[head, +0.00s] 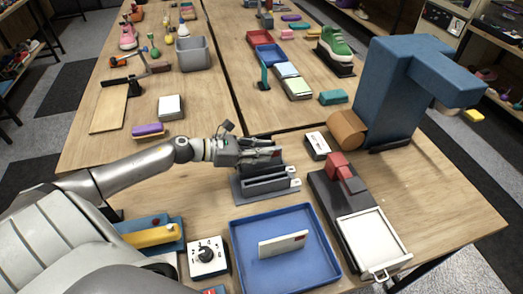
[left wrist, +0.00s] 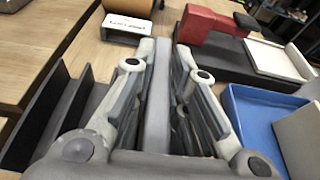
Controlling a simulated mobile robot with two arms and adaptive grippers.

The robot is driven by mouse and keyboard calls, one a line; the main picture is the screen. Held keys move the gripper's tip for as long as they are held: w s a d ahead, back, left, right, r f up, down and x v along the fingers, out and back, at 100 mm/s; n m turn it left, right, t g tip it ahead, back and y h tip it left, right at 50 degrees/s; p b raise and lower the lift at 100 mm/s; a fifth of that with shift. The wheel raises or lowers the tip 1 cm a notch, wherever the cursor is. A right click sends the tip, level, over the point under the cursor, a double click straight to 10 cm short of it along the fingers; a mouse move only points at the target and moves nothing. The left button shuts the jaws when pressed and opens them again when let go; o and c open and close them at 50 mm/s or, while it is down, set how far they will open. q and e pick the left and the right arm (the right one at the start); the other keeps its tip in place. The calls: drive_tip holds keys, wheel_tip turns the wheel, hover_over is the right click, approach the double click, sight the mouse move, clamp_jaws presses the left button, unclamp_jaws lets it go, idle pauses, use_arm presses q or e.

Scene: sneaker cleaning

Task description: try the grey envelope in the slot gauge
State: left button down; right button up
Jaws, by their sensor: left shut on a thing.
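My left gripper (head: 262,155) is over the back part of the slot gauge (head: 268,184), a dark grey block with upright walls and long slots. In the left wrist view the gauge (left wrist: 45,125) shows at the left, with its walls running alongside the fingers. The left gripper (left wrist: 158,75) is shut on the grey envelope (left wrist: 157,105), a thin grey panel seen edge-on and standing upright between the fingers. The envelope's lower edge is hidden, so I cannot tell whether it is in a slot or above it. My right gripper is not in view.
A blue tray (head: 238,250) with a pale envelope (head: 283,244) standing in it is in front. A red-handled device (head: 345,172) with a white frame and a blue machine (head: 400,95) stand at right. A white labelled box (head: 317,146) is behind the gauge.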

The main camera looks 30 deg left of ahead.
use_arm(q)
drive_tip(key=shift+f+b, duration=1.2)
drive_tip(key=shift+f, duration=0.15)
drive_tip(key=c, duration=1.3)
unclamp_jaws()
drive_tip(key=shift+c, duration=0.2)
drive_tip(key=shift+v, duration=0.85)
drive_tip(key=v, duration=1)
drive_tip(key=shift+s+a+r, duration=0.1)
